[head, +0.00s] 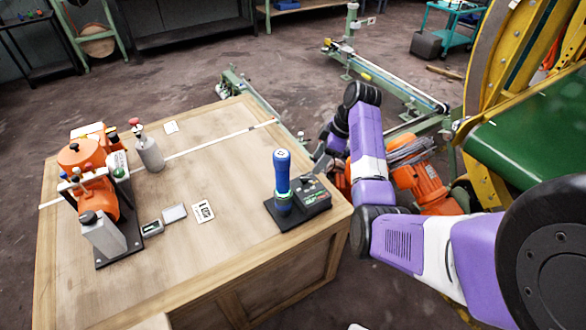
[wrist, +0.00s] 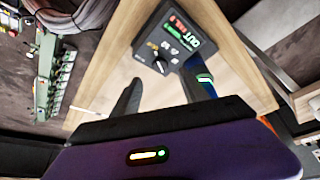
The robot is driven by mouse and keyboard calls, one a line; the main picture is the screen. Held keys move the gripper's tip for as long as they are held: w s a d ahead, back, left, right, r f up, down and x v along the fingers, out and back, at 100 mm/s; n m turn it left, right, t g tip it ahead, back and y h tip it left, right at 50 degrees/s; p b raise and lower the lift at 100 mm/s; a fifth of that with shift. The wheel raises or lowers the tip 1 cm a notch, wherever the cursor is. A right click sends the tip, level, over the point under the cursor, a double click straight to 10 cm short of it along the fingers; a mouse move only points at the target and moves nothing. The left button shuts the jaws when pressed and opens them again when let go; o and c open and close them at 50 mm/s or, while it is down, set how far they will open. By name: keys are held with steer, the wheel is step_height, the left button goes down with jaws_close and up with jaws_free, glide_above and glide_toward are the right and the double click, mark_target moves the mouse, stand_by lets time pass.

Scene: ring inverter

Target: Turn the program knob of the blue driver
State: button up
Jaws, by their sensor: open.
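The blue driver (head: 283,182) stands upright in a black control unit (head: 318,200) at the right front corner of the wooden table. In the wrist view, the unit's panel (wrist: 172,38) shows lit red and green digits, and the small program knob (wrist: 160,65) sits at its lower left. Part of the blue driver (wrist: 204,82) shows beside the right finger. My gripper (wrist: 162,77) is open and empty, its dark fingers on either side of the knob in this view; I cannot tell any contact. In the head view, my gripper (head: 320,158) is just right of the driver, partly hidden.
An orange machine (head: 88,170) and grey bottles stand on the table's left side. Small boxes and a white card (head: 203,212) lie mid-table. The wooden tabletop (head: 215,150) is otherwise mostly clear. Green rails (head: 390,90) lie beyond the table.

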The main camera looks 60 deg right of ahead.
mark_target(305, 177)
steer(key=shift+x, duration=4)
steer(key=shift+w, duration=0.15)
jaws_close()
